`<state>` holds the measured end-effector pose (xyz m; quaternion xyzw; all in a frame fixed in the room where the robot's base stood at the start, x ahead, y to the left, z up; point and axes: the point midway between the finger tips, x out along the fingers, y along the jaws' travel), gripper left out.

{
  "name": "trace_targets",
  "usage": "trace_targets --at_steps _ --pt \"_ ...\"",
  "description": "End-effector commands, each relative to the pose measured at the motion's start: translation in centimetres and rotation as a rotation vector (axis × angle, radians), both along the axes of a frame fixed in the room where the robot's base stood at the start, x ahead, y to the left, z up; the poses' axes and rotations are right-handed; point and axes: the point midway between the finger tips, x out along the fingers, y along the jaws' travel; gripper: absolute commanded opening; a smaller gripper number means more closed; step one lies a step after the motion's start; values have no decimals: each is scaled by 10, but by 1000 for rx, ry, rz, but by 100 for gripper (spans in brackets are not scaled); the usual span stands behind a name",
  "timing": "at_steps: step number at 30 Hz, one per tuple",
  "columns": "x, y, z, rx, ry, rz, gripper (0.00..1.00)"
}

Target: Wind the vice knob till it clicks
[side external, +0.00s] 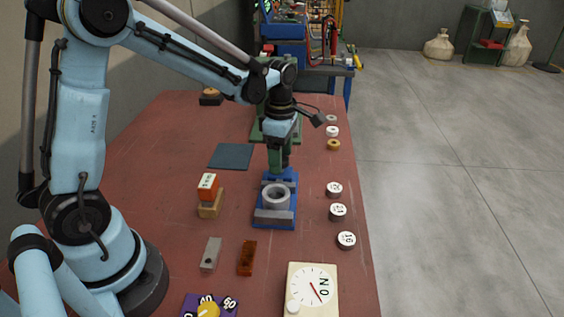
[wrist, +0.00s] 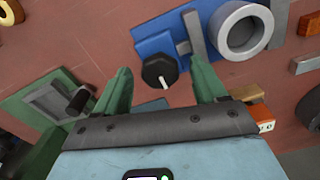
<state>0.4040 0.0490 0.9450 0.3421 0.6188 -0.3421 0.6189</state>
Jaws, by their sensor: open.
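The blue vice (side external: 293,216) stands on the red table in the side view, with a grey ring (side external: 276,197) at its jaws. In the wrist view the vice (wrist: 152,44) is at top centre, and the grey ring (wrist: 232,50) is to its right. The vice knob (wrist: 157,69) is black and faceted with a white pointer mark. My gripper (wrist: 161,67) is open, its green fingers on either side of the knob with visible gaps. In the side view my gripper (side external: 277,164) is over the vice's far end and the knob is hidden.
An orange-white box (side external: 207,184) on a wooden block is left of the vice. Numbered round weights (side external: 338,212) line the right edge. A dial block (side external: 312,290) and a purple block (side external: 190,308) stand in front. A dark mat (side external: 231,156) lies behind left.

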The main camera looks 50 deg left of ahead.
Motion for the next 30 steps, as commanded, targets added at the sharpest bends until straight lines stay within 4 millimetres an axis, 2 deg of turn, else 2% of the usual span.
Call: trace_targets --at_steps 3,4,12,15,23,30 --pt "0 0 0 0 0 0 71" --pt "0 0 0 0 0 0 68" --pt "0 0 0 0 0 0 27" --pt "0 0 0 0 0 0 15" --pt "0 0 0 0 0 -32 15" --pt "0 0 0 0 0 -161 15"
